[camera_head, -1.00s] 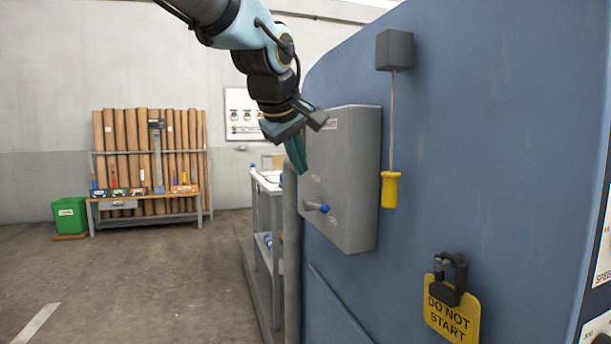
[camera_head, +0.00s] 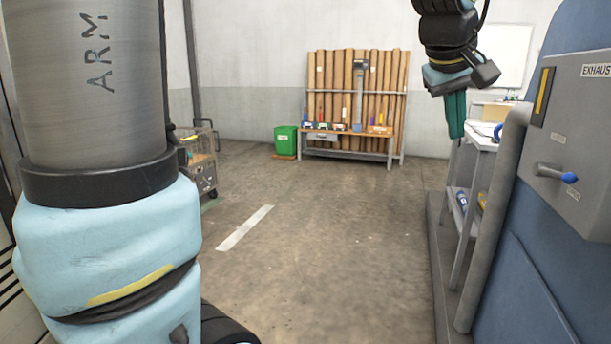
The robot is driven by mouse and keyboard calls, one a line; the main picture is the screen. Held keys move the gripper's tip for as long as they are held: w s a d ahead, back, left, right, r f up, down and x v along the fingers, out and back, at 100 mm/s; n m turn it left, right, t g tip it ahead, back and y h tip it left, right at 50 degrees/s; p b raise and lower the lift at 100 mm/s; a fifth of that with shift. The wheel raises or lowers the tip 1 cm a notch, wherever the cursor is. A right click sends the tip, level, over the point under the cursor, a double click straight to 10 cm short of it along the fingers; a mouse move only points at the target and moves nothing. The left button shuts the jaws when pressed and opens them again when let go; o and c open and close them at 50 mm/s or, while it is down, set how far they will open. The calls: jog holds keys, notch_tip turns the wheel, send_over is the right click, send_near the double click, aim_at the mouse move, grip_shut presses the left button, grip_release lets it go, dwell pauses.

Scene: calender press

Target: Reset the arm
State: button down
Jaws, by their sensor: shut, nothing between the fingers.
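My gripper (camera_head: 454,116) hangs at the upper right of the head view, pointing down. Its green fingers are shut with nothing between them. It is left of the grey box (camera_head: 580,130) on the blue press, and I see a gap between them in the picture. My light blue and grey upper arm fills the left side of the view. The stretch of arm between it and the wrist is out of the picture.
The blue press (camera_head: 540,270) and a grey post (camera_head: 492,220) stand at right, beside a white-topped bench (camera_head: 478,139). A rack of brown rolls (camera_head: 335,90) and a green bin (camera_head: 286,140) stand at the back. A wire cart (camera_head: 203,165) is at left. The middle floor is clear.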

jog(key=w+a+f+y+p, duration=0.1)
jog(key=w+a+f, duration=0.15)
jog(key=a, duration=0.25)
jog(key=w+a+f+y+p, duration=0.1)
jog(key=w+a+f, duration=0.1)
jog(key=a+f, duration=0.3)
jog(key=s+a+f+g+y+p, duration=0.1)
jog(key=s+a+f, duration=0.1)
jog(key=a, duration=0.6)
jog(key=s+a+f+g+p, duration=0.1)
jog(key=a+f+p, duration=0.1)
jog(key=a+f, duration=0.3)
jog(key=s+a+f+g+y+p, duration=0.1)
jog(key=s+a+f, duration=0.1)
jog(key=a, duration=0.9)
jog(key=shift+s+f+y, duration=0.3)
jog(key=shift+f, duration=0.35)
jog(key=c, duration=1.6)
grip_release()
